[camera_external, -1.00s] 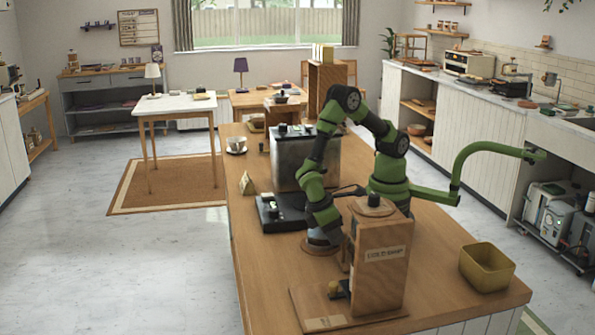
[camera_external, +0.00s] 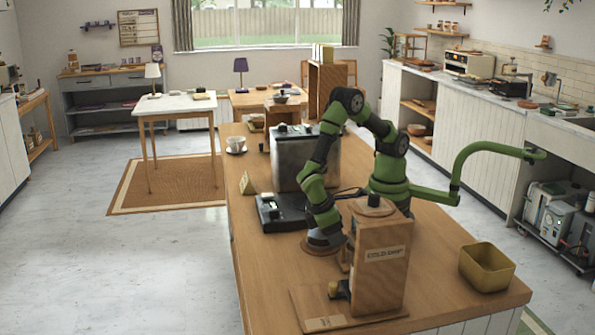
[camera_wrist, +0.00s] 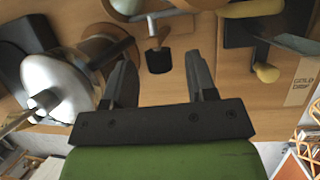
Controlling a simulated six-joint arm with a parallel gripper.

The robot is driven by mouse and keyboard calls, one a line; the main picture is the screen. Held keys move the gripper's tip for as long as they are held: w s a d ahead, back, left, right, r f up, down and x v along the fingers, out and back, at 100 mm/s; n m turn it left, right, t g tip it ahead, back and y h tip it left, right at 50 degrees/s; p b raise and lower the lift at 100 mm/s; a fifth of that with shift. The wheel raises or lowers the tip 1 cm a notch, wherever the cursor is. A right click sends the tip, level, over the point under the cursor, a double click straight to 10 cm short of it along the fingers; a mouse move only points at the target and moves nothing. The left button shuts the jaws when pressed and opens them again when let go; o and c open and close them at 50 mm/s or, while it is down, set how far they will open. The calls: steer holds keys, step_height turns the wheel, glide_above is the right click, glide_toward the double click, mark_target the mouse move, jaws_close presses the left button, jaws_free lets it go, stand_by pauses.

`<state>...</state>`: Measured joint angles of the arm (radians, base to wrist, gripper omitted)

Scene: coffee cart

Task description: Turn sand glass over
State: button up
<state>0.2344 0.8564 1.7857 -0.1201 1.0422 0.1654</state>
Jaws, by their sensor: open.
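I cannot make out a sand glass for certain in either view. In the wrist view my gripper (camera_wrist: 160,68) is open, with its two dark fingers apart and nothing held between them. A brown round wooden piece (camera_wrist: 102,50) lies beside the left finger, partly hidden by it; I cannot tell whether it belongs to the sand glass. A small black-ended object (camera_wrist: 158,60) shows beyond the gap between the fingers. In the external view my gripper is low over the counter, behind the wooden tower, and its fingers are hard to make out.
A silver rounded vessel (camera_wrist: 55,85) is close on the left in the wrist view. The wooden tower (camera_external: 382,262) stands in front of my arm, with a black and steel machine (camera_external: 300,160) behind. A yellow bin (camera_external: 487,268) is at right.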

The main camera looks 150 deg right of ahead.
steer(key=v, duration=0.9)
steer(key=shift+r, duration=0.2)
steer(key=shift+s+d, duration=0.1)
steer(key=shift+d, duration=0.05)
steer(key=shift+c, duration=1.4)
steer(key=s+f+t+y, duration=0.1)
steer(key=f, duration=0.2)
steer(key=s+a+f+t+y, duration=0.1)
steer(key=f, duration=0.2)
steer(key=s+a+f+t+y, duration=0.1)
steer(key=s+f, duration=0.1)
steer(key=f, duration=0.1)
steer(key=shift+s+a+f+n, duration=0.1)
steer(key=shift+a+n, duration=0.15)
steer(key=shift+n, duration=0.15)
